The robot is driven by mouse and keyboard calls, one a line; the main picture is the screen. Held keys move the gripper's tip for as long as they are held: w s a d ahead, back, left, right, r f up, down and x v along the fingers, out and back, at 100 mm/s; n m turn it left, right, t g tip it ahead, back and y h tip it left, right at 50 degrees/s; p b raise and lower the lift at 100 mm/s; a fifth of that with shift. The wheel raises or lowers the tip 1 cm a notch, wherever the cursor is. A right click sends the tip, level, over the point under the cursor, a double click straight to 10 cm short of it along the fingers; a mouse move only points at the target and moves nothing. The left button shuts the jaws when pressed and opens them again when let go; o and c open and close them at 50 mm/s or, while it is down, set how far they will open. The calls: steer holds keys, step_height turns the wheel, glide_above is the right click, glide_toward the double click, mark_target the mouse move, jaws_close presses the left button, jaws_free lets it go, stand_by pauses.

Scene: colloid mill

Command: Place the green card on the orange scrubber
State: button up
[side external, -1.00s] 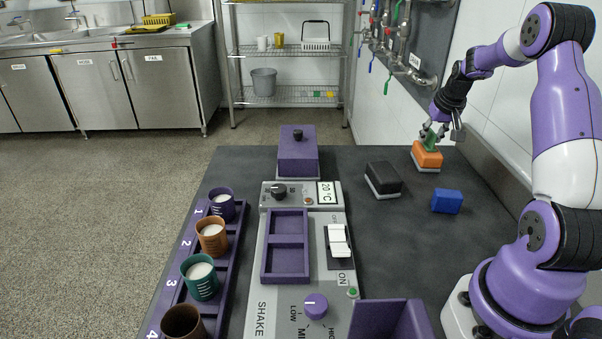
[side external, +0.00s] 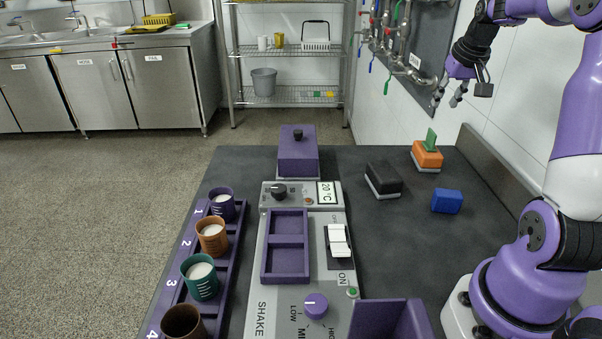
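The orange scrubber (side external: 427,156) sits on the dark bench near its far right side, on a pale base. The green card (side external: 430,139) stands roughly upright on top of the scrubber, with its lower edge at the scrubber's top. My gripper (side external: 450,101) is up and to the right, in the air above the bench, clear of the card. Its fingers are apart and I see nothing between them.
A black scrubber (side external: 384,179) and a blue block (side external: 447,201) lie nearby on the bench. The grey machine (side external: 345,270) with a purple lidded box (side external: 298,152) stands left, beside a rack of several cups (side external: 201,278). A wall with pipes (side external: 400,50) rises behind my gripper.

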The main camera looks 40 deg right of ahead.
steer(key=w+a+r+n+t+y, duration=0.1)
steer(key=a+n, duration=0.1)
steer(key=a, duration=0.7)
steer(key=w+a+r+n, duration=0.1)
steer(key=a+r+n, duration=0.1)
steer(key=a, duration=0.7)
steer(key=s+a+f+n+y, duration=0.1)
steer(key=s+a+n, duration=0.1)
steer(key=a, duration=0.4)
steer(key=s+a+f+n+t+y, duration=0.1)
steer(key=s+a+f+n, duration=0.1)
steer(key=s+a, duration=0.3)
steer(key=shift+s+a+f+n, duration=0.2)
steer(key=shift+a+n, duration=0.2)
steer(key=shift+a, duration=0.55)
